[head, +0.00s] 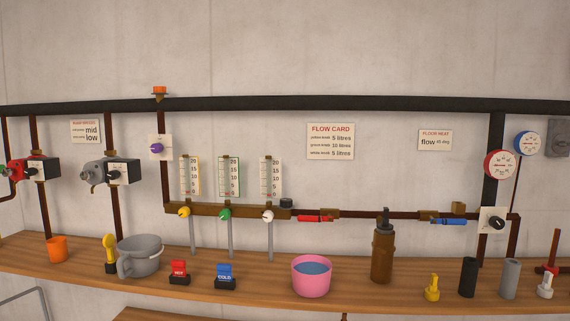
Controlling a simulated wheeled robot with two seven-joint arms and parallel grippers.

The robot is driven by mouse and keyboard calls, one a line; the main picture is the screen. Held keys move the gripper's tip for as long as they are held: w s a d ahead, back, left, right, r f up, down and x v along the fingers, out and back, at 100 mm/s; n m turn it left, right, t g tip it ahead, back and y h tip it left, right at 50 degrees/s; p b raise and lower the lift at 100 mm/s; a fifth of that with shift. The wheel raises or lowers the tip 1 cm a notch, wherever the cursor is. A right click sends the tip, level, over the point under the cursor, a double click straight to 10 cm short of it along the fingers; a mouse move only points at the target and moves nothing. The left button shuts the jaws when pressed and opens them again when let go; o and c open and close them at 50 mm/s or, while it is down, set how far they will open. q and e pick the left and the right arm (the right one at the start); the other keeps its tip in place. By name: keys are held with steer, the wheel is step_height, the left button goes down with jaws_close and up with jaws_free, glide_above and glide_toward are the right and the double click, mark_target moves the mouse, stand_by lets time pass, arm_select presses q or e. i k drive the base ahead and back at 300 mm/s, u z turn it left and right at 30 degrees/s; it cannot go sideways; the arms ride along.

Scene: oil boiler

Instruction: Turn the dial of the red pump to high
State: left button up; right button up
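The red pump (18,171) is at the far left of the head view, on a pipe against the wall. A black box with a white face and a small dial (39,174) is on its right side. The dial's setting is too small to read. A pump speeds card (86,131) above and to the right shows the words "mid" and "low"; its smaller print is unreadable. Neither of my grippers shows in the head view.
A grey pump (95,173) with a similar box is right of the red one. A wooden shelf (345,284) below holds an orange cup (57,249), a grey pot (143,257), red and blue switches, a pink bucket (311,281) and other items. Wall space before the pumps looks clear.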

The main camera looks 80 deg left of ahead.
mark_target(30, 172)
steer(key=u, duration=4.9)
steer(key=i, duration=2.85)
steer(key=z, duration=0.8)
